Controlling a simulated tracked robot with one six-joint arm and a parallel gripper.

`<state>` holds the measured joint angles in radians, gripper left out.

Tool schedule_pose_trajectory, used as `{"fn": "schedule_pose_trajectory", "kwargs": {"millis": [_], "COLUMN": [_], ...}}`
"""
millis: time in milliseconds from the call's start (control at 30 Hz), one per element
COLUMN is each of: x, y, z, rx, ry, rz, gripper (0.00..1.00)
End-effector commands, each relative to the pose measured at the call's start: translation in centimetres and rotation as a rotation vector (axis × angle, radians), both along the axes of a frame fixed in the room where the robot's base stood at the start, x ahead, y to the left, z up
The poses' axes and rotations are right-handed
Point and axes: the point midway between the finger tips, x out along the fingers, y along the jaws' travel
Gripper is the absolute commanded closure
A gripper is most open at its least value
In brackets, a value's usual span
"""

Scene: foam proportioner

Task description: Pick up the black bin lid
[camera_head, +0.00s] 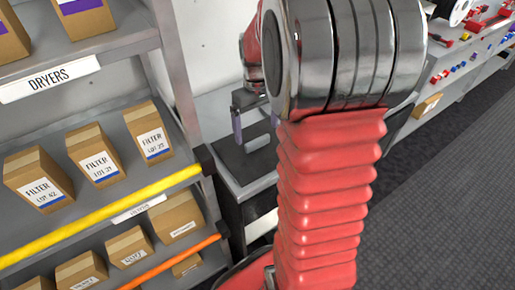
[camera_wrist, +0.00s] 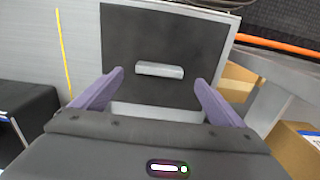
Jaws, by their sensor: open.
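The black bin lid (camera_wrist: 150,32) is a flat dark square panel with a raised grey bar handle (camera_wrist: 160,70) at its middle. In the head view the lid (camera_head: 238,160) lies on a grey-topped unit beyond my arm, partly hidden by it. My gripper (camera_wrist: 159,77) is open, with its two purple fingers apart to the left and right of the handle in the wrist view. In the head view my gripper (camera_head: 256,122) hangs over the lid. Nothing is held. I cannot tell the exact height of the fingertips above the lid.
A shelf rack (camera_head: 130,45) with boxed filters stands at the left, with a yellow bar (camera_head: 100,217) and an orange bar (camera_head: 175,262) along its front. A workbench (camera_head: 465,60) with small parts runs at the back right. The dark floor (camera_head: 440,190) at the right is clear.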

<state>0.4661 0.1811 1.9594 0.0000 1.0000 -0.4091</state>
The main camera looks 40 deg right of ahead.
Motion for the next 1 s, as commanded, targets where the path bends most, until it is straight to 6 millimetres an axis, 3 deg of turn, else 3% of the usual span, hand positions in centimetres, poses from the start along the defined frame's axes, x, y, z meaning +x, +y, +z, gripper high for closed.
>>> {"fn": "schedule_pose_trajectory", "kwargs": {"millis": [333, 900, 1000], "x": [-0.2, -0.1, -0.1], "y": [-0.1, -0.1, 0.0], "z": [-4.2, -4.4, -4.4], "rx": [0.001, 0.0, 0.0], "ry": [0.002, 0.001, 0.001], "rz": [0.0, 0.001, 0.001], "gripper": [0.08, 0.08, 0.13]}}
